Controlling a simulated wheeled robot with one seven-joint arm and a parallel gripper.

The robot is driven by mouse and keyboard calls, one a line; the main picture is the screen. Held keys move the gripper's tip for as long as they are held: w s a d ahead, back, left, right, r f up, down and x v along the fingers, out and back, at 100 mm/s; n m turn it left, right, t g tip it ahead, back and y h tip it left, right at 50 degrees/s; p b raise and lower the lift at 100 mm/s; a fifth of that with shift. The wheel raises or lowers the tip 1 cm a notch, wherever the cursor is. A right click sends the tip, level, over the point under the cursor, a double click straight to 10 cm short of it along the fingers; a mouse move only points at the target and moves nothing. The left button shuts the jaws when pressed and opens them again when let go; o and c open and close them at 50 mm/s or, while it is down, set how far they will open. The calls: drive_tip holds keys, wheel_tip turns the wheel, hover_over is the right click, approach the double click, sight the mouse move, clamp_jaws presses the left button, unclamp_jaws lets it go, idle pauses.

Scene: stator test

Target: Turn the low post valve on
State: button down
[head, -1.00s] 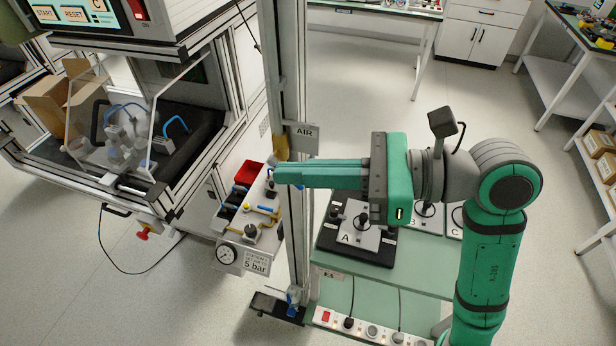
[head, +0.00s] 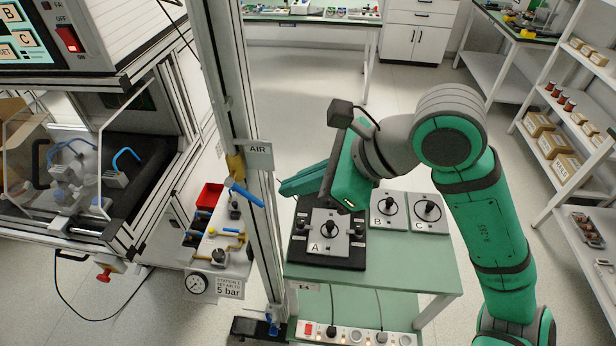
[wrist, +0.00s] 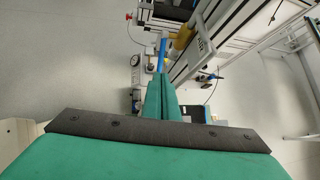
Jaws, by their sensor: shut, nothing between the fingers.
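The metal post (head: 232,110) stands left of centre in the head view. High on it, by the AIR sign (head: 258,153), is a yellow valve body (head: 236,165) with a blue lever (head: 246,193) slanting down to the right. The lever also shows in the wrist view (wrist: 162,48). Near the post's foot is a small blue part (head: 273,322), perhaps the low valve; its lever position is too small to tell. My gripper (head: 283,187) is shut and empty, right of the post and apart from the blue lever in the head view. Its green fingers show together in the wrist view (wrist: 161,80).
A green table (head: 400,262) right of the post bears panels A (head: 331,240), B (head: 388,210) and C (head: 428,212). A power strip (head: 355,335) lies below. A pressure gauge (head: 196,285) and red bin (head: 208,196) are left of the post.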

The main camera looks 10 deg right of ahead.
sight(257, 199)
drive_tip(key=x, duration=0.8)
drive_tip(key=shift+w+f, duration=0.1)
drive_tip(key=shift+w, duration=0.05)
